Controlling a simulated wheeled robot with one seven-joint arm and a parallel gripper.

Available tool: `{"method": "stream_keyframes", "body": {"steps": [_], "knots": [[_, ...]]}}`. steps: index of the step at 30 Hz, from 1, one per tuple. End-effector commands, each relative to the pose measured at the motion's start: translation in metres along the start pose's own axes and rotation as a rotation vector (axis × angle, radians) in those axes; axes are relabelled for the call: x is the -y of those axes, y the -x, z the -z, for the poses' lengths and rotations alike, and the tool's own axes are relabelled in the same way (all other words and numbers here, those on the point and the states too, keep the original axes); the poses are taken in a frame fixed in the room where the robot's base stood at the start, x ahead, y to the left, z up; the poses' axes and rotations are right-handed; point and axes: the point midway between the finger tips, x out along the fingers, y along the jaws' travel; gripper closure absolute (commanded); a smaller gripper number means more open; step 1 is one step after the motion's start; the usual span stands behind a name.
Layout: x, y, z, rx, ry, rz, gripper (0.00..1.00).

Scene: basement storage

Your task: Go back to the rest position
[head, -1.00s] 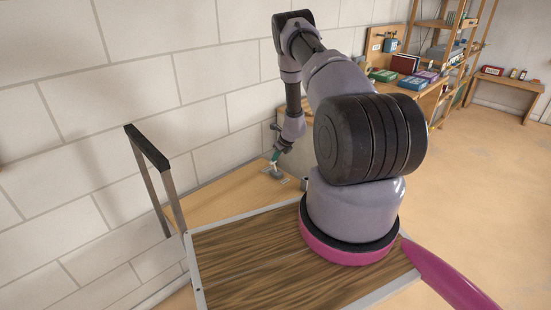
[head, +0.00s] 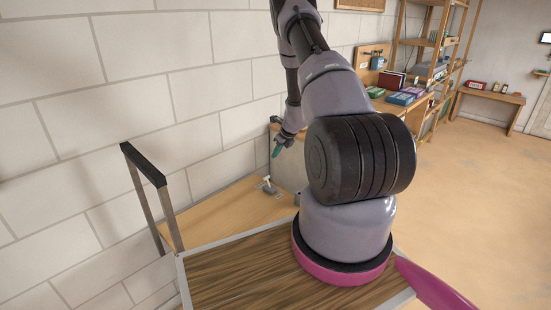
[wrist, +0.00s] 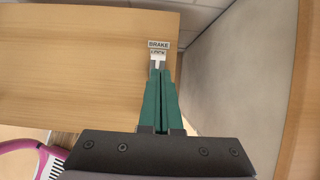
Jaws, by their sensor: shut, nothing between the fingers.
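My gripper (head: 276,151) has green fingers and hangs above the wooden surface (head: 215,215), apart from the small grey fitting (head: 267,187) on it. In the wrist view my gripper (wrist: 159,74) is shut, with its fingers together and nothing between them. A label reading BRAKE LOCK (wrist: 158,44) shows just beyond the fingertips, with a small white part below it. The fingertips overlap part of that fitting in the wrist view. My arm is bent, with its upper part reaching past the top of the head view.
A black-topped metal handle (head: 145,163) stands at the left, near the block wall (head: 60,100). A grey box-like panel (head: 289,170) is close to the gripper's right. A workbench (head: 410,105) with boxes and a shelf rack are behind at right. Open floor (head: 480,210) lies right.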

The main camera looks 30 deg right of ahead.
Motion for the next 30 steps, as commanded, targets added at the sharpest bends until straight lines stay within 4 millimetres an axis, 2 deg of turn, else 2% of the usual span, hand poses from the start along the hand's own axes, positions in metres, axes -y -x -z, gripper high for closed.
{"method": "stream_keyframes", "body": {"steps": [13,17,20,24,27,30], "knots": [[0.0,0.001,-0.001,0.001,0.002,0.0,1.0],[-0.007,0.019,-0.02,0.023,0.058,-0.009,1.0],[-0.021,0.056,-0.053,0.061,0.177,-0.025,1.0],[-0.058,0.129,-0.103,0.127,0.417,-0.053,1.0],[-0.088,0.182,-0.128,0.169,0.6,-0.066,1.0],[-0.12,0.234,-0.145,0.204,0.785,-0.073,1.0]]}}
